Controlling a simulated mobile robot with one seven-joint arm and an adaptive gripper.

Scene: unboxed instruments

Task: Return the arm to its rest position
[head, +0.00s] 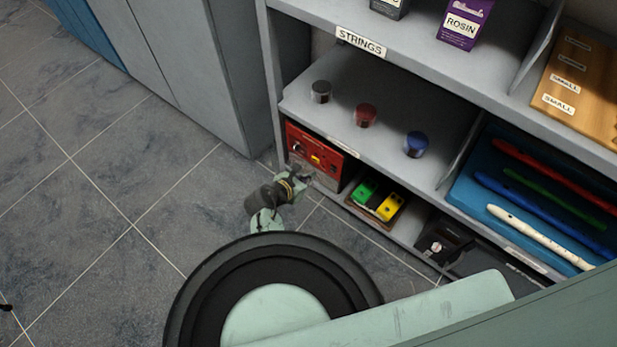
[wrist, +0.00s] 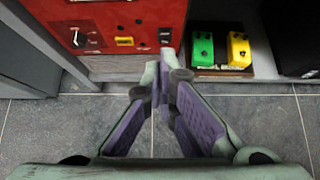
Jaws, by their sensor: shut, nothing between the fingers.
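My gripper (head: 303,178) is low in front of the shelf, close to the red unit on the bottom shelf in the head view. In the wrist view my gripper (wrist: 163,78) has its two purple-padded fingers together at the tips, with nothing between them. The floor shows below the fingers. My arm reaches down from the right of the head view, and its large round joint hides part of the floor.
A red unit (head: 314,153) with a knob sits on the bottom shelf, beside green (head: 364,192) and yellow (head: 390,206) pedals. Three small round tins, including a red one (head: 366,115), stand above. Recorders lie in a blue tray (head: 467,190).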

